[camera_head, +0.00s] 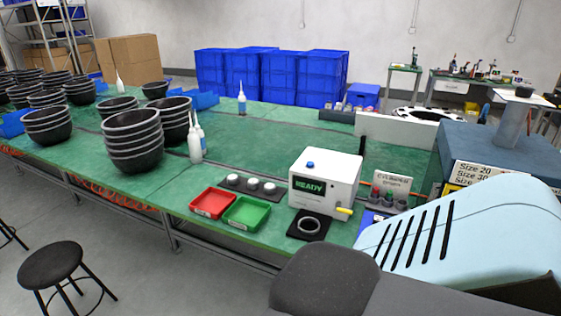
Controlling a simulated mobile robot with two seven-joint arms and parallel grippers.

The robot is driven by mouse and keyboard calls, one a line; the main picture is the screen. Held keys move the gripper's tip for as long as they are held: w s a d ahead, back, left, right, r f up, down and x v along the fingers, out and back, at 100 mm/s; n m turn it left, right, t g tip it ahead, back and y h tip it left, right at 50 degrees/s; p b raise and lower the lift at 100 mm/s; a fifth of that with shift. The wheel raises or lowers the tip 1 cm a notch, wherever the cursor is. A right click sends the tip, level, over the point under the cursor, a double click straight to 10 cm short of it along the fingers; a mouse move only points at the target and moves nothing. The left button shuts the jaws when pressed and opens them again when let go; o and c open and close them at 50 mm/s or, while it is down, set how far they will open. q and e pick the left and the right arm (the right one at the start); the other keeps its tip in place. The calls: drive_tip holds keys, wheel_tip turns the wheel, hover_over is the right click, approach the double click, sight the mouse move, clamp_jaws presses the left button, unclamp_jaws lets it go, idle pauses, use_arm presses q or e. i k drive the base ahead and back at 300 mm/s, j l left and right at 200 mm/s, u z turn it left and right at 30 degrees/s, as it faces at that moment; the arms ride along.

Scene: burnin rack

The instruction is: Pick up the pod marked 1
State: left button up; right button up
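Three small white-topped round pieces, the left one (233,179), the middle one (252,183) and the right one (270,187), sit in a row on a dark strip on the green table (175,196). They may be the pods, but no number can be read on them. They stand behind a red tray (212,203) and a green tray (246,212), left of a white box (325,177) whose screen reads READY. A dark plate with a pale ring (309,225) lies in front of the box. Neither of my grippers is in view.
Stacks of black bowls (133,140) and white bottles (195,143) stand on the table's left part. A black stool (50,263) stands on the floor. Blue crates (272,77) are behind.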

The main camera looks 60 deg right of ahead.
sight(254, 183)
drive_tip(key=z, duration=1.45)
drive_tip(key=i+j+z, duration=0.1)
drive_tip(key=i, duration=0.25)
drive_tip(key=i+j+z, duration=0.1)
drive_tip(key=i, duration=0.25)
